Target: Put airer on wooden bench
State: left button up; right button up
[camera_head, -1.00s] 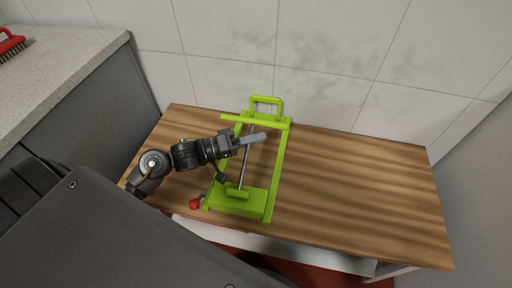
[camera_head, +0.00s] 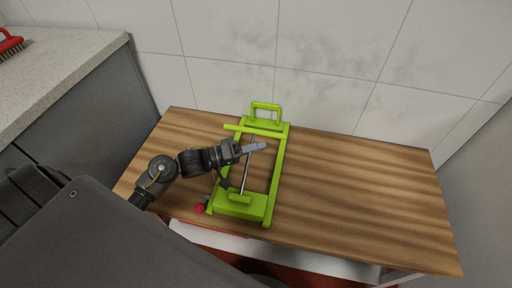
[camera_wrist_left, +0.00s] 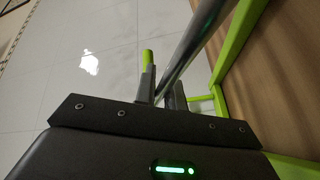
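The airer is a lime-green frame (camera_head: 277,178) with a handle at its far end, a block at its near end and a grey metal rod down the middle. It lies roughly flat over the left half of the wooden bench (camera_head: 360,195); I cannot tell whether all of it touches the wood. My left gripper (camera_head: 254,147) reaches in from the left and is shut on the airer at its metal rod. In the left wrist view the rod (camera_wrist_left: 197,40) runs down between the fingers (camera_wrist_left: 162,90). My right gripper is out of view.
A red ball (camera_head: 199,208) shows at the airer's near left corner, by the bench's front edge. The right half of the bench is clear. A tiled wall (camera_head: 330,45) stands behind. A counter (camera_head: 60,65) with a red brush (camera_head: 10,45) is at left.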

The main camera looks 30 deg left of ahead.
pick_arm(q)
jog(key=o, duration=0.4)
